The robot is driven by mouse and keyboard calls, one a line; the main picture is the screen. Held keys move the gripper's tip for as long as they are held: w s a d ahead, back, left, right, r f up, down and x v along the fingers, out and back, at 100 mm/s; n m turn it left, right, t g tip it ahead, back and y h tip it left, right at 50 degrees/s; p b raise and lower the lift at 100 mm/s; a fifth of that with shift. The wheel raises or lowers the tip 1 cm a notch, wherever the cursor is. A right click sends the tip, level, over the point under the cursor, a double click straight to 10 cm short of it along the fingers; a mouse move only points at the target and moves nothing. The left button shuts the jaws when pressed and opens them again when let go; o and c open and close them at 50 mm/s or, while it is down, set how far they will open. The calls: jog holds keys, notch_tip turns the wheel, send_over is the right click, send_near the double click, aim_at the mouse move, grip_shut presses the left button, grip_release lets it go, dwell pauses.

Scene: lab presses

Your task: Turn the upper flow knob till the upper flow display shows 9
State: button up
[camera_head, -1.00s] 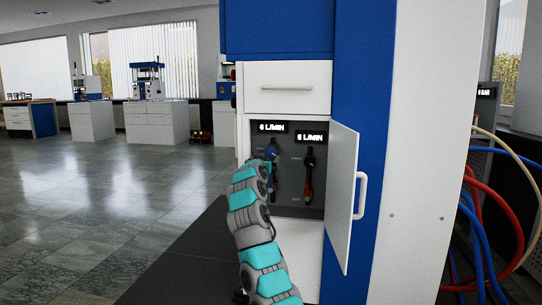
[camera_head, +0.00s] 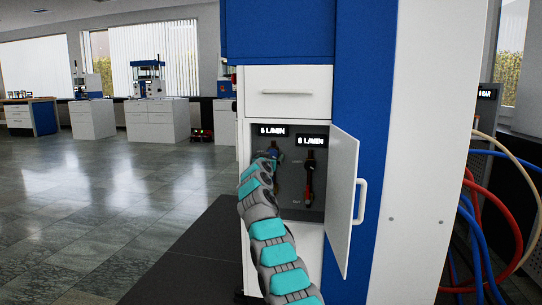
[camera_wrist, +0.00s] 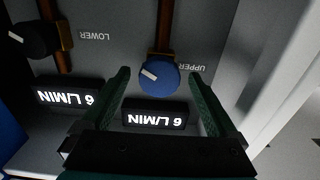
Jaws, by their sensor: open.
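The blue upper flow knob (camera_wrist: 160,77) sits on the grey panel, beside the upside-down UPPER label in the wrist view. Its white pointer points up and left there. My open gripper (camera_wrist: 159,75) has one finger on each side of the knob; I cannot tell whether either touches it. The upper flow display (camera_wrist: 157,116) lies between the fingers and appears to read 6 L/MIN; it also shows in the head view (camera_head: 271,130). In the head view my gripper (camera_head: 273,153) hides most of the knob.
The black lower knob (camera_wrist: 35,39) and lower display (camera_wrist: 66,97), also apparently 6 L/MIN, are beside the upper ones. The open white cabinet door (camera_head: 343,200) borders the panel on the right. A drawer (camera_head: 288,92) is above. Hoses (camera_head: 490,220) hang far right.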

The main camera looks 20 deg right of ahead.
jog(key=shift+w+d, duration=0.15)
jog(key=shift+w, duration=0.05)
jog(key=shift+c, duration=0.4)
jog(key=c, duration=1.3)
